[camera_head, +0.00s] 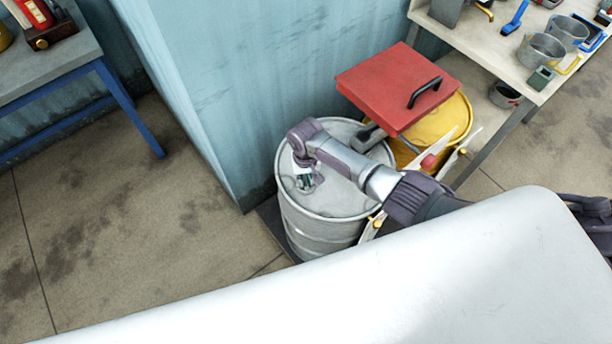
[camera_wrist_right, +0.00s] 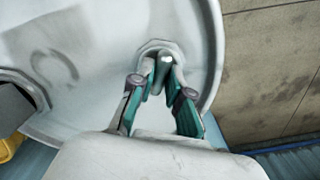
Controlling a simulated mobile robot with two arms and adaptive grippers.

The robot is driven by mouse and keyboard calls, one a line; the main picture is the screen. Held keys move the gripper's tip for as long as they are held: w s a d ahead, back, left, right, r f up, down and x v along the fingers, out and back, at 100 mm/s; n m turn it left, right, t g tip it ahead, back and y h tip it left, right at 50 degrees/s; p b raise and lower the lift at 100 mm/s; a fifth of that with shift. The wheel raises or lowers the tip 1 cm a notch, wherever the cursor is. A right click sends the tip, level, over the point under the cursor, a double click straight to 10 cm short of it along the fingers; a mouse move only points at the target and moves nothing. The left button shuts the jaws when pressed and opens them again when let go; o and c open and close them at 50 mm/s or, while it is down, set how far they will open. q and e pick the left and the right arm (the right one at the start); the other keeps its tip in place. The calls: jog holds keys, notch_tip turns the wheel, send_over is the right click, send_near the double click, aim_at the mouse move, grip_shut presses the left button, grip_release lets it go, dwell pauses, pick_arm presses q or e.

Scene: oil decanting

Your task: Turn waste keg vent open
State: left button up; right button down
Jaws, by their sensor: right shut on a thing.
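The waste keg appears to be the light grey metal drum (camera_head: 318,228) standing upright beside the blue wall. Its pale top also fills much of the right wrist view (camera_wrist_right: 85,55). My right gripper (camera_head: 304,181) reaches down onto the left part of the drum's top. In the right wrist view the teal-padded fingers (camera_wrist_right: 165,80) are shut on a small grey vent (camera_wrist_right: 164,62) near the drum's rim. The fingers hide most of the vent, so I cannot tell its turn. My left gripper is not in view.
A yellow drum (camera_head: 446,122) with a raised red lid (camera_head: 392,84) stands just right of the grey drum. A bench (camera_head: 480,45) with metal cups is at the upper right. A blue-legged table (camera_head: 50,72) is at the upper left. The floor (camera_head: 110,235) left of the drum is clear.

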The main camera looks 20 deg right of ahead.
aim_at(306, 180)
jog(key=n, duration=0.5)
jog(key=shift+n+p, duration=0.3)
jog(key=shift+p, duration=0.05)
dwell(0.4)
jog(key=c, duration=1.1)
grip_release()
notch_tip(306, 180, up, 12)
jog(key=shift+r, duration=0.1)
